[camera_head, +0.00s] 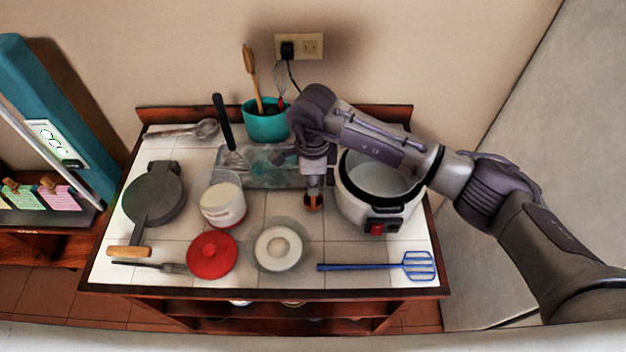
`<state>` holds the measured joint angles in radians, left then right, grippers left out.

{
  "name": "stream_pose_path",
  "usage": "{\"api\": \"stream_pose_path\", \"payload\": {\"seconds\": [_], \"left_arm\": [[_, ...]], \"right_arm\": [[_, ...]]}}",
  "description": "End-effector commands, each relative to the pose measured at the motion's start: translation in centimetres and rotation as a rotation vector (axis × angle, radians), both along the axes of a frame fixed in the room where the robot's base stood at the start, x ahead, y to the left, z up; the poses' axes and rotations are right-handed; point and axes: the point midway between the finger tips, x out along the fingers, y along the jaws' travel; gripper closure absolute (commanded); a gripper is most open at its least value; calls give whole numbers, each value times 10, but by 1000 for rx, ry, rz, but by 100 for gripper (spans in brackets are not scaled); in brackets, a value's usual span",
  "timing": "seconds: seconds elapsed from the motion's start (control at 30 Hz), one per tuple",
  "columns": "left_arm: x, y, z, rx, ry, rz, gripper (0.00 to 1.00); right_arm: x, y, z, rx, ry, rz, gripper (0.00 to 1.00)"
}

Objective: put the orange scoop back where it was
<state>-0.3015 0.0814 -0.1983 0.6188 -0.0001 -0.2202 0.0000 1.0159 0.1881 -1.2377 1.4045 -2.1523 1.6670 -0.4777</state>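The orange scoop (313,203) shows as a small orange piece at the fingertips of my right gripper (314,187). The gripper points down and appears shut on it, just left of the white rice cooker (351,207). The scoop is over the tiled counter, in front of the clear tray (236,180). The rest of the scoop is hidden by the fingers, and I cannot tell whether it touches the tiles. My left gripper is not in view.
A white container (223,203), red lid (212,255) and glass lid (281,248) stand nearby. A blue slotted turner (372,267) lies in front. A teal utensil pot (264,125) stands behind. A dark round pan (152,196) is left. Bare tiles lie between container and rice cooker.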

Motion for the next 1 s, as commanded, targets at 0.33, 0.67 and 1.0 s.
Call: {"api": "stream_pose_path", "payload": {"seconds": [0.33,0.67,1.0], "left_arm": [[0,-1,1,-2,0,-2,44],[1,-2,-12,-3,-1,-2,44],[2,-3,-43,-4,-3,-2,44]], "right_arm": [[0,0,0,-1,0,-1,59],[1,0,25,1,-7,1,59],[0,0,97,0,-4,-1,59]]}}
